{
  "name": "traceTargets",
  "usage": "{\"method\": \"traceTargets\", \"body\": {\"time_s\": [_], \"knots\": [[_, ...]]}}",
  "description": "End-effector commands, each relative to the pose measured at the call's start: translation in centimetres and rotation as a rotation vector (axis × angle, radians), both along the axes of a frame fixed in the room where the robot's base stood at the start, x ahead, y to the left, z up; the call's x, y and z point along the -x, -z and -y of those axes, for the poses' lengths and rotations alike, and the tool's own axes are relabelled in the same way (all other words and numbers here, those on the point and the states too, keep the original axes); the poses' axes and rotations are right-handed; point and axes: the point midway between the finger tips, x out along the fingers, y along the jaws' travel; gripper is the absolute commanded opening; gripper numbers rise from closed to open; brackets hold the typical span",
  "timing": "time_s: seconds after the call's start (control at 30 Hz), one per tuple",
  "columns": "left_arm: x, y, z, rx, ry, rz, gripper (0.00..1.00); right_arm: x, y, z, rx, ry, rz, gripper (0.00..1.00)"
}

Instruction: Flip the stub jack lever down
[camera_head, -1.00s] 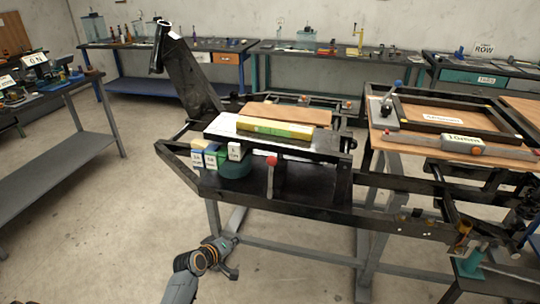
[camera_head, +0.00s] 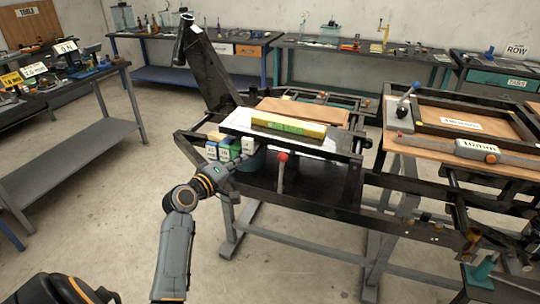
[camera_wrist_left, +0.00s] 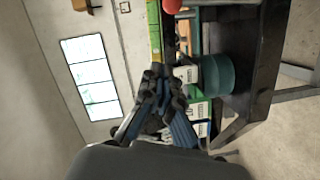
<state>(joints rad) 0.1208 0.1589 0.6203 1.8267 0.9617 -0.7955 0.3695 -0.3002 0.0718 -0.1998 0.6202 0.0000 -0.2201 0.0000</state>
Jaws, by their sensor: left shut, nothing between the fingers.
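The lever (camera_head: 281,172) stands upright at the front of the black bench frame (camera_head: 315,185), with a red ball knob (camera_head: 283,157) on top of a pale stem. In the left wrist view the red knob (camera_wrist_left: 171,5) shows at the top edge, beyond my fingers. My left gripper (camera_head: 238,161) is low at the bench's front left, left of the lever and apart from it. Its fingers (camera_wrist_left: 158,75) are shut with nothing between them, in front of the small labelled boxes. My right gripper is out of view.
Labelled boxes (camera_head: 225,148) and a teal round can (camera_wrist_left: 217,75) sit just beyond my left gripper. A long yellow-green block (camera_head: 289,127) lies on the plate above. A tilted black post (camera_head: 208,65) rises at the back left. The floor in front is open.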

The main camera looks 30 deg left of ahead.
Motion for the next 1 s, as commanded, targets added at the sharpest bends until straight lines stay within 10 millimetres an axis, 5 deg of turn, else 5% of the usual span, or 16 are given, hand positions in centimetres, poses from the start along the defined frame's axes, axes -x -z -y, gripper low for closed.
{"method": "traceTargets", "body": {"time_s": [0.53,0.73,1.0], "knots": [[-9.7,0.7,0.0,0.003,0.001,0.000,0.00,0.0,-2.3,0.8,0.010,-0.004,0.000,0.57],[-10.0,2.0,2.7,0.003,0.001,-0.002,0.00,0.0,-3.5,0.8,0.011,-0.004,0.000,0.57],[-10.1,2.6,3.5,0.000,0.000,0.000,0.00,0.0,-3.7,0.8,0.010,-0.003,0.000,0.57]]}}
